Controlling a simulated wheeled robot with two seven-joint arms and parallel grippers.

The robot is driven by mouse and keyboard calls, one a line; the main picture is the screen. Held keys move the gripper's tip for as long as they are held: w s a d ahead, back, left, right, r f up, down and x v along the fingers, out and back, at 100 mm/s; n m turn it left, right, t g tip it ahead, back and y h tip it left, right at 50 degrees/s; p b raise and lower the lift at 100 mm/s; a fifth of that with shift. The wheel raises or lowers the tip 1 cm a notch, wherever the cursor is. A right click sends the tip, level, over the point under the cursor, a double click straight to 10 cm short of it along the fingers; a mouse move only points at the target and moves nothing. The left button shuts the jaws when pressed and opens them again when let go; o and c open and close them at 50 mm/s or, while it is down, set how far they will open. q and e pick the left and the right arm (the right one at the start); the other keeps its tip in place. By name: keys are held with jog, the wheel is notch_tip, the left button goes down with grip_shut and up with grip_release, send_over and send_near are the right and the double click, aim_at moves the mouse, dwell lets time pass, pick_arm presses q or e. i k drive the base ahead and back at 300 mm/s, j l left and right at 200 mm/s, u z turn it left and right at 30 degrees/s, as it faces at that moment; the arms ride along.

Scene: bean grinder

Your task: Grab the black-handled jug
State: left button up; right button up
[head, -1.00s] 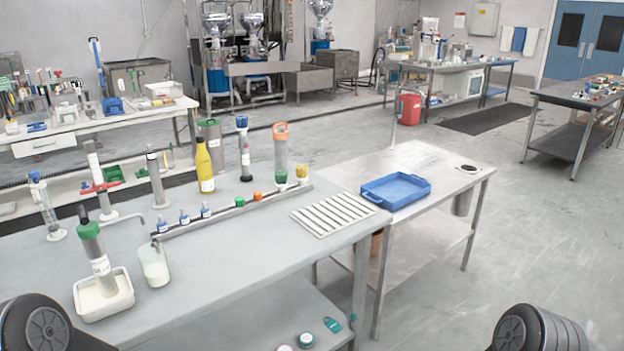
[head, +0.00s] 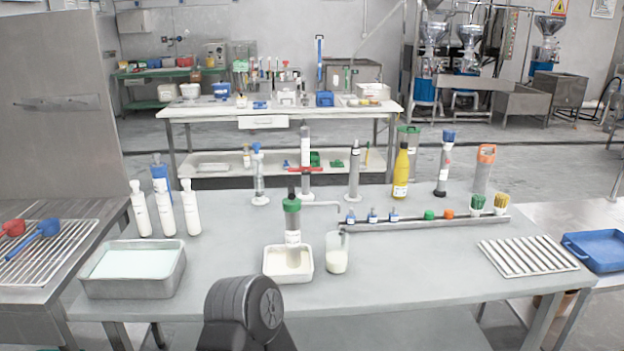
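I cannot make out a black-handled jug in the head view. The closest vessel is a clear beaker (head: 336,256) with milky liquid, on the front middle of the grey table; no black handle shows on it. It stands beside a white tray (head: 288,278) holding a grey cylinder with a green collar and black top (head: 292,220). Neither of my grippers is in view. Only a dark round part of my own arm shows at the bottom, in front of the table.
A metal pan of pale liquid (head: 134,265) and white bottles (head: 166,215) stand at the table's left. A rack with red and blue scoops (head: 47,230) lies far left. A metal rail (head: 420,225) crosses the right half, near a slatted rack (head: 528,256) and blue tray (head: 597,250).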

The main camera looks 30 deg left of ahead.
aim_at(337, 243)
jog(key=u, duration=1.05)
jog(key=i+l+z, duration=0.2)
jog(key=l, duration=0.2)
jog(key=i+l+z, duration=0.25)
jog(key=l, duration=0.15)
jog(key=i+l+z, duration=0.2)
jog(key=l, duration=0.2)
